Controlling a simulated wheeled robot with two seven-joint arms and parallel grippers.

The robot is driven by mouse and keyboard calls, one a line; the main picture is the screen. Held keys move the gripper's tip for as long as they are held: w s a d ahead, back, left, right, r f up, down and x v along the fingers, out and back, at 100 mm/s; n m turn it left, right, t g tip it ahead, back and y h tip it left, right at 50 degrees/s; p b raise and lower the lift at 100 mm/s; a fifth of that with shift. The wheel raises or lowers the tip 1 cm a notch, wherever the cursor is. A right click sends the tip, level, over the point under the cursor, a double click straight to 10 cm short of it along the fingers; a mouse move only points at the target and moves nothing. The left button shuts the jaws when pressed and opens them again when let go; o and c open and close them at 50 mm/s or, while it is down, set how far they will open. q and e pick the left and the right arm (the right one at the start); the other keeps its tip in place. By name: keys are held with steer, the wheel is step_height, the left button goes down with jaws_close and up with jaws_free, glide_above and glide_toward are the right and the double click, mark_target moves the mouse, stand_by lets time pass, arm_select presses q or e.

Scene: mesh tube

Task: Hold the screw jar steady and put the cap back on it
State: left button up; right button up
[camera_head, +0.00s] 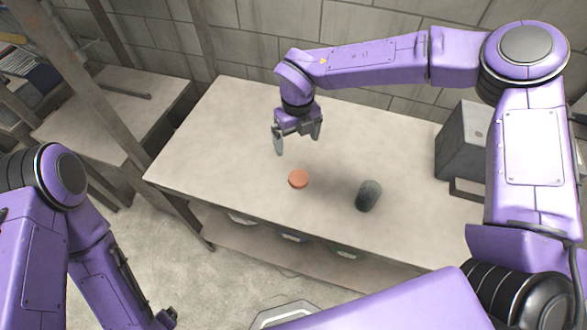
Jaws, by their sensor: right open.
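An orange-brown round cap (298,179) lies on the pale table near its front edge. A dark grey-green jar (368,196) stands on the table to the right of the cap, apart from it. My right gripper (297,144) is open and empty, above the table and behind the cap, its fingers pointing down. It touches neither the cap nor the jar. My left arm is low at the left of the view, off the table; its gripper (167,318) is only partly seen at the bottom edge, and its fingers cannot be made out.
The pale table (225,150) is mostly bare around the cap and jar. A grey metal box (462,148) stands at its right end. A metal post (130,125) rises at the table's left end, with another bench (95,115) beyond it. A block wall closes the back.

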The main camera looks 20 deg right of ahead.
steer(key=b, duration=0.5)
glide_above(298, 177)
step_height(298, 177, down, 5)
steer(key=f, duration=0.3)
steer(key=f+p, duration=0.1)
steer(key=f, duration=0.2)
steer(key=shift+w+a, duration=0.15)
steer(key=shift+a, duration=0.05)
arm_select(q)
step_height(298, 177, down, 5)
steer(key=shift+r, duration=0.15)
arm_select(e)
steer(key=shift+f+p, duration=0.1)
steer(key=shift+p, duration=0.3)
steer(key=f, duration=0.1)
steer(key=f+p, duration=0.2)
steer(key=f, duration=0.1)
steer(key=shift+s+d, duration=0.25)
steer(key=shift+d, duration=0.05)
steer(key=shift+f, duration=0.5)
arm_select(q)
step_height(298, 177, up, 2)
steer(key=shift+r, duration=0.15)
